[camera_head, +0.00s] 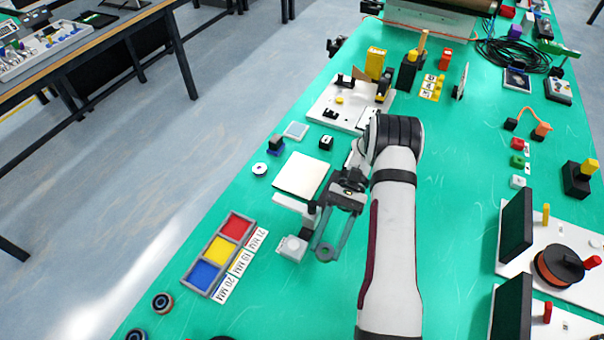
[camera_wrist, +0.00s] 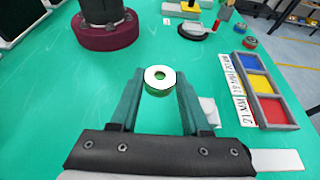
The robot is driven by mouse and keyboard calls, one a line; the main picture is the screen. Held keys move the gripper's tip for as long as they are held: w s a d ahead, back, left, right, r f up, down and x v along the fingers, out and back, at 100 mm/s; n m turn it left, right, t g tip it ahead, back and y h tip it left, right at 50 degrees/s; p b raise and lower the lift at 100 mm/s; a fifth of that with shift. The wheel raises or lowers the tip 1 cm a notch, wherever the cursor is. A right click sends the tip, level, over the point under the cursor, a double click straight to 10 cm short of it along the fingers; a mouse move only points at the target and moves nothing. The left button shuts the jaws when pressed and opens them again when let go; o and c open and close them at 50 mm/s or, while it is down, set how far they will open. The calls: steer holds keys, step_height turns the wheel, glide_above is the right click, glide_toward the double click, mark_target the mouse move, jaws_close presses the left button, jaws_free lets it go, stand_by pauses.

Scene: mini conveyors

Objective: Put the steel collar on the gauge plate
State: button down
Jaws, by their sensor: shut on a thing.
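The steel collar (camera_wrist: 160,74), a pale ring with a round hole, sits between the two fingertips of my gripper (camera_wrist: 159,82) in the wrist view. My gripper is shut on it. In the head view my gripper (camera_head: 326,250) points down over the green table, just right of a small white gauge-like stand (camera_head: 291,247) with a round mark on top. The stand is partly hidden by the fingers in the wrist view (camera_wrist: 208,110). A cream square plate (camera_head: 300,175) lies behind it. I cannot tell for sure which of these is the gauge plate.
A grey tray (camera_head: 197,290) with red, yellow and blue compartments stands at the left, beside labels (camera_head: 240,262) reading 21, 19 and 20 mm. A white fixture board (camera_head: 325,116) lies farther back. Dark panels and a reel (camera_head: 560,265) stand at the right.

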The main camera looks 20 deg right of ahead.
steer(key=w+r+m+t+y, duration=0.1)
steer(key=w+m+t, duration=0.1)
steer(key=w, duration=0.1)
steer(key=w+r+m+t+y, duration=0.1)
steer(key=w+m+t, duration=0.2)
steer(key=w+r+m+t+y, duration=0.2)
steer(key=w+m+t, duration=0.1)
steer(key=shift+d+r, duration=0.1)
steer(key=shift+d, duration=0.15)
steer(key=w+d+r+m+t+h, duration=0.1)
steer(key=w+d+m+t+h, duration=0.3)
steer(key=w+d+m+t, duration=0.5)
steer(key=m+t, duration=0.1)
steer(key=t, duration=0.1)
glide_above(307, 176)
step_height(307, 176, down, 7)
steer(key=shift+s+d+r, duration=0.1)
step_height(307, 176, down, 4)
steer(key=shift+f, duration=0.2)
